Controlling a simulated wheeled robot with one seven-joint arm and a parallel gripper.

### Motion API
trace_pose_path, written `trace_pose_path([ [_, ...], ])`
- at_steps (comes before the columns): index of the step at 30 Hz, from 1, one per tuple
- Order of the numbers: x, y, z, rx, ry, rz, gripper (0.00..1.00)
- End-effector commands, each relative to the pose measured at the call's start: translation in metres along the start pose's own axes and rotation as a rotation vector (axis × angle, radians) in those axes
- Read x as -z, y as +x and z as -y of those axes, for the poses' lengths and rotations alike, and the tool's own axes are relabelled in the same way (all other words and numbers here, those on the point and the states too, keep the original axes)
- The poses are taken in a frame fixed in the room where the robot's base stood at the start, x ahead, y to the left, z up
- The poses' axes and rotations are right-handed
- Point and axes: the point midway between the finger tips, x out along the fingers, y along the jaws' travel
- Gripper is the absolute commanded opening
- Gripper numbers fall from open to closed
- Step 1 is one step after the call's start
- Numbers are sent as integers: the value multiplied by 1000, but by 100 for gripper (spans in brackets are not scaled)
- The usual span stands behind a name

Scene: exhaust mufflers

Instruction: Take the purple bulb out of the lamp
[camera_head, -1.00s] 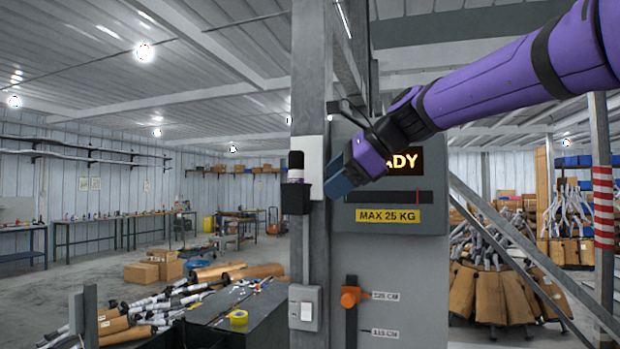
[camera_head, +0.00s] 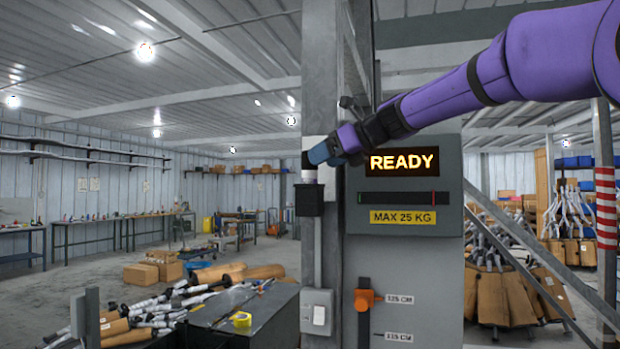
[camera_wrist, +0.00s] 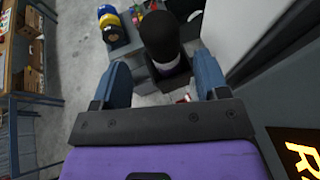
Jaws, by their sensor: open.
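I cannot make out a lamp with a purple bulb. A dark-topped cylinder with a pale band (camera_wrist: 160,38) stands upright in a black holder (camera_head: 309,200) on the grey post. Its pale lower part (camera_head: 309,173) shows below my gripper (camera_head: 322,152) in the head view; my gripper hides its top. In the wrist view my gripper (camera_wrist: 162,64) is open, with one blue finger on each side of the cylinder. The holder also shows below the cylinder there (camera_wrist: 172,82). I cannot tell whether the fingers touch it.
A grey panel with a READY display (camera_head: 404,162) is mounted right of the post (camera_head: 322,60). A white switch box (camera_head: 317,312) is below the holder. A dark bench (camera_head: 235,318) stands at lower left. Mufflers are stacked at right.

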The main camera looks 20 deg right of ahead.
Motion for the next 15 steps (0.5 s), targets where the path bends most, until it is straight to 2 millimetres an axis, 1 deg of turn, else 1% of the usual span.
trace_pose_path([
  [4,0,14,2,-1,0,-1,68],
  [10,1,42,4,-1,-2,-1,68],
  [12,0,48,4,-1,-3,0,68],
  [15,0,50,4,0,-3,1,68],
])
